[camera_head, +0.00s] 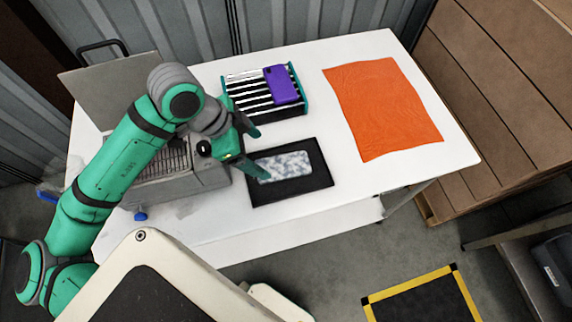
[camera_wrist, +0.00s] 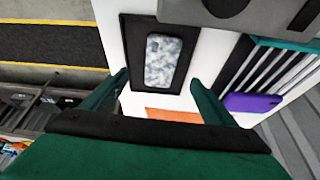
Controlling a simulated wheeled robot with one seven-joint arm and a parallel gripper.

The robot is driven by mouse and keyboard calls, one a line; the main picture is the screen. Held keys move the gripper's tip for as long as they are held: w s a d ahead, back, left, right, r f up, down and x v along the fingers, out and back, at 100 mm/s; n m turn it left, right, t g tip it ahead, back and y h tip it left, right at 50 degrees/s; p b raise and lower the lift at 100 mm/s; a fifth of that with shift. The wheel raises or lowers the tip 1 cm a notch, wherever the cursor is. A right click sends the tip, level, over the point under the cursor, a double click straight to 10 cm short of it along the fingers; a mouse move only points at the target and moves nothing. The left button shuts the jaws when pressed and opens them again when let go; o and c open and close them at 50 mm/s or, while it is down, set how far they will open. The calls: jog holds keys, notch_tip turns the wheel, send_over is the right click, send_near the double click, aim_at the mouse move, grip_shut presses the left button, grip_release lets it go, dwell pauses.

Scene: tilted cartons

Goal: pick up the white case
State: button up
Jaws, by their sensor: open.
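A white case (camera_head: 283,166) with a grey-blue mottled pattern lies flat on a black mat (camera_head: 318,180) on the white table. In the wrist view the case (camera_wrist: 162,60) shows whole on the black mat (camera_wrist: 134,30), beyond the fingertips. My gripper (camera_head: 262,152) is open and empty, above the table by the left end of the case. In the wrist view its two fingers (camera_wrist: 160,80) stand wide apart, one to each side of the case. I cannot tell the height gap exactly.
A striped rack (camera_head: 265,108) with teal ends holds a purple case (camera_head: 283,85) behind the mat. A grey machine (camera_head: 185,185) with an open lid stands left. An orange cloth (camera_head: 380,105) lies right. The table's front right is clear.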

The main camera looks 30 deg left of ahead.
aim_at(276, 167)
jog(key=x, duration=0.4)
jog(key=shift+s+f, duration=0.15)
jog(key=shift+a+x, duration=0.1)
jog(key=shift+x, duration=1.45)
jog(key=shift+a+x, duration=0.15)
jog(key=shift+x, duration=1.4)
jog(key=c, duration=1.1)
